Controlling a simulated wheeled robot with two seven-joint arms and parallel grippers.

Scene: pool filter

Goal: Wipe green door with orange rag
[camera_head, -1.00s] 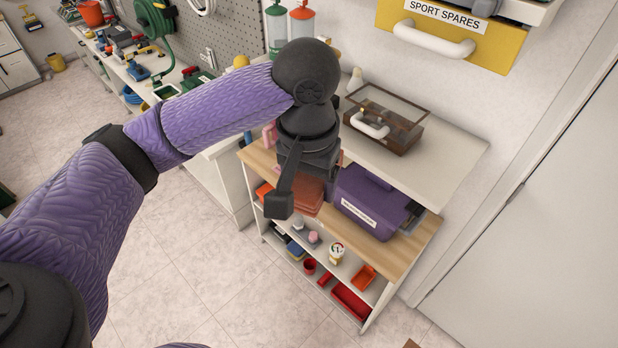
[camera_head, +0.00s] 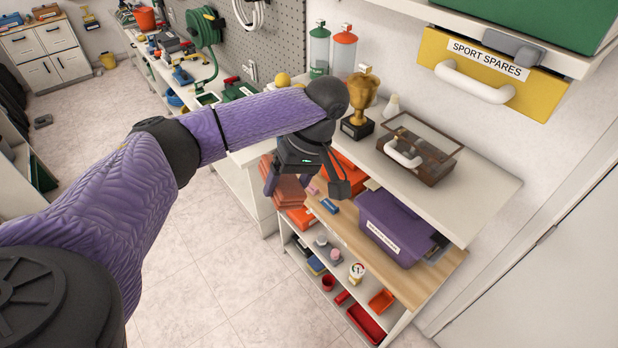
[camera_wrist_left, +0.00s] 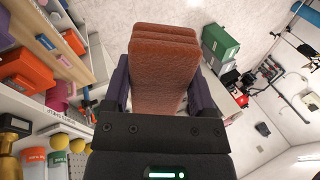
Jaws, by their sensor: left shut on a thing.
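My left gripper (camera_head: 288,187) is at the left end of the wooden shelf, its arm coming in from the left. In the left wrist view its two purple fingers (camera_wrist_left: 160,92) are shut on the folded orange rag (camera_wrist_left: 162,70), which looks brownish orange and layered. In the head view the rag (camera_head: 283,183) shows below the gripper, partly hidden by it. I see no green door that I can make out for sure. My right gripper is not in view.
A purple case (camera_head: 392,225) stands on the wooden shelf (camera_head: 400,280). A gold trophy (camera_head: 360,100) and a glass-lidded box (camera_head: 420,147) stand on the white shelf above. A yellow drawer (camera_head: 490,72) is at upper right. The tiled floor (camera_head: 215,270) in front is clear.

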